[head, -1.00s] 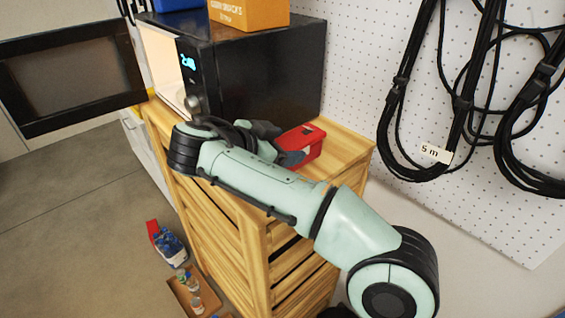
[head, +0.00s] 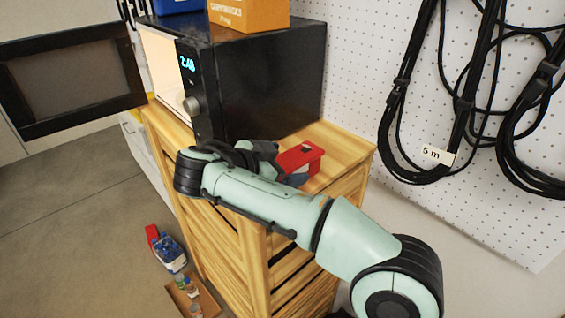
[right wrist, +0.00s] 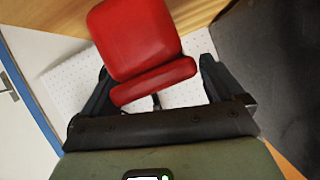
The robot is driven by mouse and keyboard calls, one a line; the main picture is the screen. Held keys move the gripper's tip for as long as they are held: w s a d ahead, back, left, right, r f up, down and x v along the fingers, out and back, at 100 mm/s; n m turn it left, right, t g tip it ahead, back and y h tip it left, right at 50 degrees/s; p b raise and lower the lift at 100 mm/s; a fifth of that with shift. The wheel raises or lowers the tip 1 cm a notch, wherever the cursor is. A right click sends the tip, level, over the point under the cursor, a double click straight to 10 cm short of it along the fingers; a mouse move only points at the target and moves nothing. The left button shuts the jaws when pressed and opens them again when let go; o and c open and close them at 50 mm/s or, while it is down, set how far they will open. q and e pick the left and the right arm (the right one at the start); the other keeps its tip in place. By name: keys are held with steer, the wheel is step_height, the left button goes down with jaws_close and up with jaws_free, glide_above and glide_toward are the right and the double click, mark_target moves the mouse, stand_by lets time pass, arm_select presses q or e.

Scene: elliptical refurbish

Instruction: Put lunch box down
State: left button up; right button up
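The red lunch box (head: 302,155) is at the right part of the wooden cabinet top (head: 345,148), beside the black microwave. I cannot tell if its bottom touches the top. My right gripper (head: 281,163) is shut on the lunch box; its arm hides part of the hold. In the right wrist view the lunch box (right wrist: 140,40) sits between the two dark fingers (right wrist: 155,82), one on each side. My left gripper is not in view.
The microwave (head: 265,85) stands at the back left of the cabinet top with its door (head: 75,82) open. An orange box (head: 248,12) sits on it. Black cables (head: 455,105) hang on the pegboard at right. Small items (head: 185,285) lie on the floor.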

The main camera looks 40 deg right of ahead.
steer(key=shift+a+r, duration=0.2)
steer(key=shift+r, duration=0.15)
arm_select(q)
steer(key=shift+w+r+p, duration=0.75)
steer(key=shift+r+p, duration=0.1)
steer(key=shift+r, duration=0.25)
arm_select(e)
steer(key=v, duration=1.1)
steer(key=shift+a, duration=0.3)
